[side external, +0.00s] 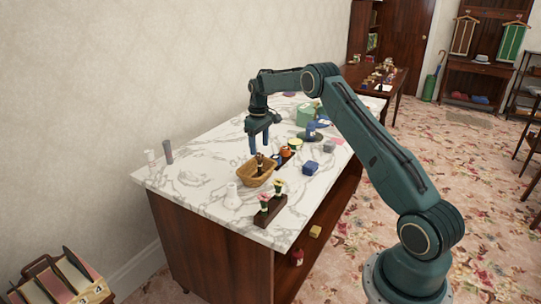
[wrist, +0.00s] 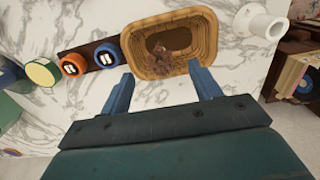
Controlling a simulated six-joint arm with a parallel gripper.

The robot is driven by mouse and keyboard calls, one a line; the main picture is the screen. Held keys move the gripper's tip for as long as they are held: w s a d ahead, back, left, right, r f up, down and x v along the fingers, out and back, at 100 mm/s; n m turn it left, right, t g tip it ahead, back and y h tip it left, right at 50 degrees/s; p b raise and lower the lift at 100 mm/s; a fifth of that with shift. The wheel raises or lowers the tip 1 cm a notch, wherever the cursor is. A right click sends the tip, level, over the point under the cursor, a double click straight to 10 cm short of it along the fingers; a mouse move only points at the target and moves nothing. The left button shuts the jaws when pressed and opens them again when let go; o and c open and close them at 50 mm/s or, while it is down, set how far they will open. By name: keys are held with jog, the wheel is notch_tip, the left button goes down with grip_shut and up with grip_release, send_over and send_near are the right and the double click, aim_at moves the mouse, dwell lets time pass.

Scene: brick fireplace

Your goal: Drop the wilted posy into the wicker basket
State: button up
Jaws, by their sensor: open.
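The wicker basket (side external: 266,179) stands on the marble counter in the side view, and in the wrist view (wrist: 214,30) it lies just beyond my fingers. The wilted posy (wrist: 168,58) shows as a brown, shrivelled clump inside the basket, towards the near side. In the side view a dark upright shape (side external: 259,161) shows at the basket; I cannot tell how much of it is the posy. My gripper (side external: 258,148) is above the basket, pointing down. In the wrist view its two blue fingers (wrist: 160,70) are spread apart with nothing between them.
A dark wooden holder with flowers (side external: 270,210) is near the front edge. Behind the basket is a dark rack with orange and blue cups (wrist: 90,58). The counter's left part is mostly clear.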

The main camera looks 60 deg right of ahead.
notch_tip(320, 180, up, 12)
jog(key=shift+r, duration=0.25)
dwell(0.3)
dwell(0.4)
jog(key=s+a+r+t, duration=0.1)
jog(key=s+a+r, duration=0.65)
jog(key=a, duration=0.25)
jog(key=s+a+r+t, duration=0.2)
jog(key=s+a+r, duration=0.4)
jog(key=a+r, duration=0.3)
jog(key=s+a+f+t, duration=0.1)
jog(key=s+a+f, duration=0.2)
jog(key=s, duration=0.4)
jog(key=s+a+f, duration=0.3)
jog(key=s+a, duration=0.1)
jog(key=s, duration=0.4)
jog(key=s+a+f+t, duration=0.1)
jog(key=s+a+f, duration=0.2)
jog(key=s, duration=0.5)
jog(key=shift+a+f+t, duration=0.15)
jog(key=shift+a+t, duration=0.15)
jog(key=shift+a, duration=0.45)
